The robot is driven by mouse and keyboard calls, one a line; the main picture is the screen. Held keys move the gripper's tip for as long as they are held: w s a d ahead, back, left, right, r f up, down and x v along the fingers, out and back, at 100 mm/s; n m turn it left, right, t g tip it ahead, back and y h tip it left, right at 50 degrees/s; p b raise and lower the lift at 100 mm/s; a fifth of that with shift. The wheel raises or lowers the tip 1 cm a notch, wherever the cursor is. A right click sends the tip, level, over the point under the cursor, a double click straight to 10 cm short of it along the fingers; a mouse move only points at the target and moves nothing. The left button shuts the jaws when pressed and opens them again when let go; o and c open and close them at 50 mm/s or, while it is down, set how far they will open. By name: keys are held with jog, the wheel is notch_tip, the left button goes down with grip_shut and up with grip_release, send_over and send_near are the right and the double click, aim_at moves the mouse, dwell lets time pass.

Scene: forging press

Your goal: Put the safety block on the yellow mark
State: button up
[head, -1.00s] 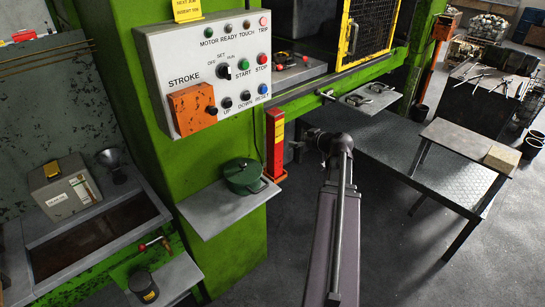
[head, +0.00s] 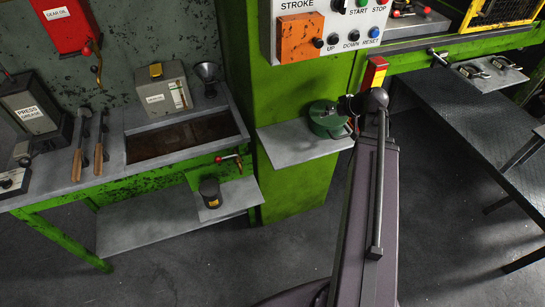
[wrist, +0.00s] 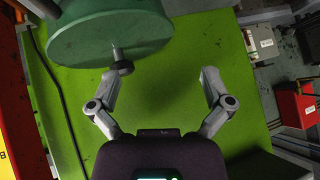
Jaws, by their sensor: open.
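A red block (head: 373,72) with a yellow label stands upright against the press in the head view, its lower part hidden behind my arm. I take it for the safety block. In the wrist view, a red and yellow upright part (wrist: 12,110) at the left edge may be the same block. My gripper (wrist: 160,75) is open, with nothing between its fingers. A green round can (wrist: 110,30) with a dark knob is close beyond the left finger. In the head view my arm hides the fingers. I cannot make out a yellow mark on any surface.
The green can (head: 327,120) sits on a grey shelf (head: 290,139) beside my arm. A control panel (head: 330,30) is above it. The workbench (head: 60,190) at left holds a grey box, funnel and tools. A dark plate platform (head: 470,125) lies right.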

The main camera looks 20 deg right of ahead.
jog(key=a+f+g, duration=0.1)
jog(key=a, duration=0.3)
jog(key=s+a+f+g, duration=0.1)
jog(key=a, duration=0.3)
jog(key=s+a+f+g, duration=0.1)
jog(key=a, duration=0.3)
jog(key=shift+s+f+g+h, duration=0.15)
jog(key=shift+g+h, duration=0.15)
jog(key=shift+g, duration=0.1)
jog(key=s+a+f+g+h, duration=0.1)
jog(key=s+a+g, duration=0.1)
jog(key=a, duration=0.3)
jog(key=s+a+f+m+g+h, duration=0.1)
jog(key=s+a+h, duration=0.1)
jog(key=s+a, duration=0.2)
jog(key=shift+s+a+m+g+h, duration=0.3)
jog(key=shift+a+g, duration=0.1)
jog(key=shift+a, duration=0.75)
jog(key=shift+w, duration=0.1)
jog(key=c, duration=0.6)
jog(key=shift+d, duration=0.1)
